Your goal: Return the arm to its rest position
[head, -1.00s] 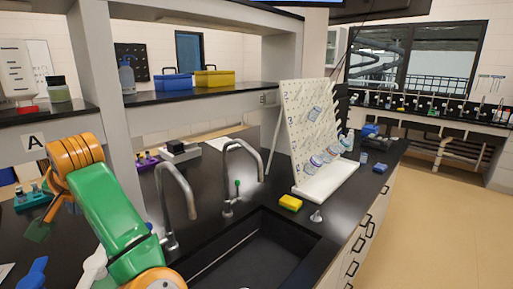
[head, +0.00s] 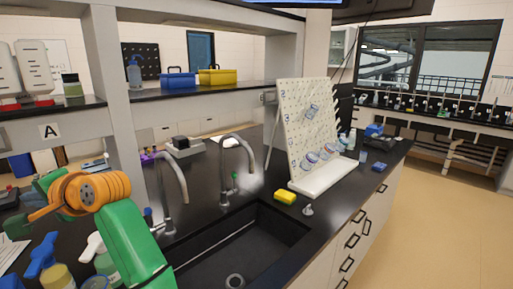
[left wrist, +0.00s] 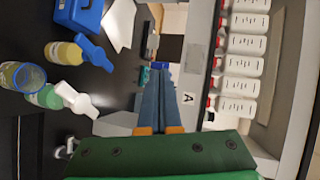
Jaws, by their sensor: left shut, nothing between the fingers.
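My left arm, green with orange joints, comes in at the lower left of the head view. Its orange wrist (head: 95,188) is over the black bench, left of the sink and apart from the taps. In the left wrist view my left gripper (left wrist: 160,88) has its two blue-grey fingers together with nothing between them. In the head view the fingers are hard to make out. The near tap (head: 171,185) and the far tap (head: 236,160) stand upright behind the sink (head: 245,245). My right gripper is in neither view.
Bottles with blue and white tops (head: 48,262) stand near my arm at the lower left; they also show in the left wrist view (left wrist: 65,52). A shelf post (head: 113,140) rises behind. A yellow sponge (head: 285,197) and white pegboard (head: 307,130) are right of the sink.

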